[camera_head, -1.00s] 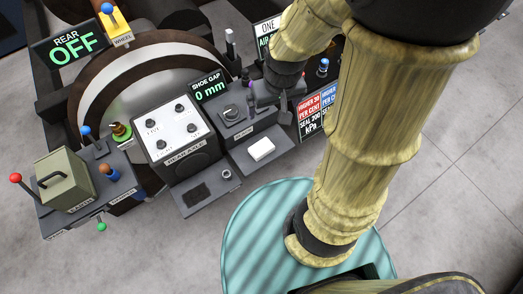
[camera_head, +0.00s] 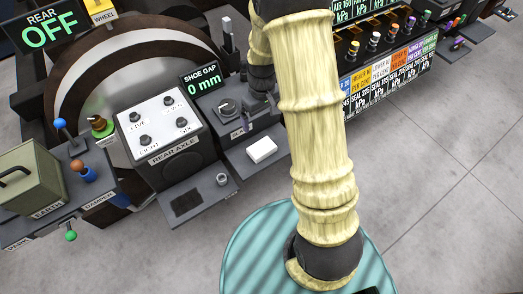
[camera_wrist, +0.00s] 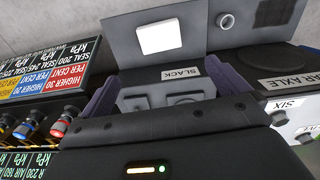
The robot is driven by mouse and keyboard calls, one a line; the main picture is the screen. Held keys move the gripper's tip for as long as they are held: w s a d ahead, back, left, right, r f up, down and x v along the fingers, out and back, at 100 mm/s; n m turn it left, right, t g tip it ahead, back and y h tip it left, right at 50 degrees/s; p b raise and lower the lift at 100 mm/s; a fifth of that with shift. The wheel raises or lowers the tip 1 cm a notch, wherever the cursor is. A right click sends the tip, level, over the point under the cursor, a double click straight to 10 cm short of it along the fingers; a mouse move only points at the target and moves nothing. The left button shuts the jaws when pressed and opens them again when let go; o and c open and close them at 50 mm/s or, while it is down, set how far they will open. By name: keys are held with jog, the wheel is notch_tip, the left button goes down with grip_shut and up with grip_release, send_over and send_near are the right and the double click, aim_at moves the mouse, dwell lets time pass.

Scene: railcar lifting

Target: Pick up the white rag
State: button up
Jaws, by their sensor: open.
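The white rag (camera_head: 262,149) looks like a small white block-like pad lying on a grey shelf (camera_head: 240,158) in front of the slack box. In the wrist view the rag (camera_wrist: 160,38) is at the top centre, flat on the dark shelf. My gripper (camera_wrist: 163,72) is open, with a purplish finger at either side of the slack box (camera_wrist: 160,92) in the wrist view. Nothing is seen between the fingers but that box, and the rag lies clear beyond it. In the head view my gripper is small and mostly hidden behind my arm's links.
The rear axle panel (camera_head: 160,125) with several knobs stands left of the rag. A small ring (camera_head: 222,180) sits on the shelf beside it. Labelled kPa panels (camera_head: 385,80) with coloured valves stand at the right. A teal striped round surface (camera_head: 250,250) is below.

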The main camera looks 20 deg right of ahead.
jog(key=b, duration=0.2)
send_over(262, 147)
jog(key=f, duration=1.2)
jog(key=shift+s+a, duration=0.1)
jog(key=shift+s, duration=0.25)
jog(key=shift+w+f, duration=0.1)
jog(key=shift+f, duration=0.1)
jog(key=f, duration=0.5)
jog(key=shift+w+b, duration=0.2)
jog(key=shift+b, duration=0.2)
jog(key=c, duration=0.7)
